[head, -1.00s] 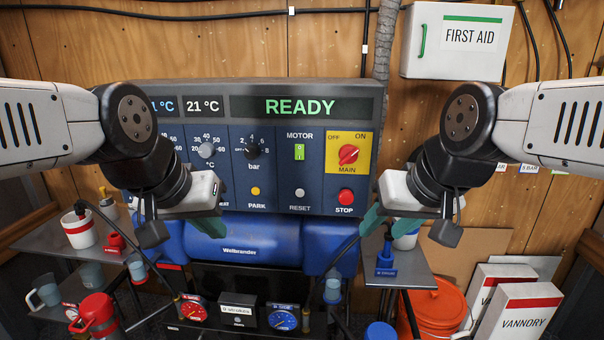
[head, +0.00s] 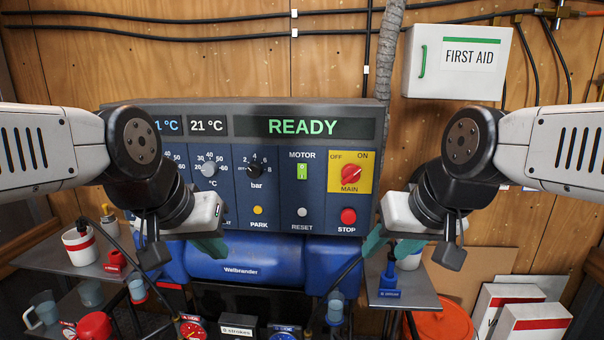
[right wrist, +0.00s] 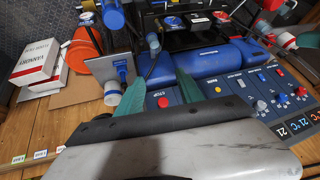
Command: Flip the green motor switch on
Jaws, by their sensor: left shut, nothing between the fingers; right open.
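The green motor switch (head: 302,171) sits under the MOTOR label on the blue control panel (head: 285,190), left of the red main knob (head: 350,174) on its yellow plate. The display (head: 302,127) reads READY. My left gripper (head: 212,247) is shut and empty, in front of the panel's lower left part. My right gripper (head: 374,240) is beside the panel's lower right edge, apart from the switch. Its green fingers (right wrist: 188,88) also show in the right wrist view, spread apart with nothing between them.
A red stop button (head: 348,216) and a grey reset button (head: 302,212) lie below the switch. A blue machine body (head: 240,262) is under the panel. Side tables with cups and bottles flank it. A first aid box (head: 459,62) hangs at the upper right.

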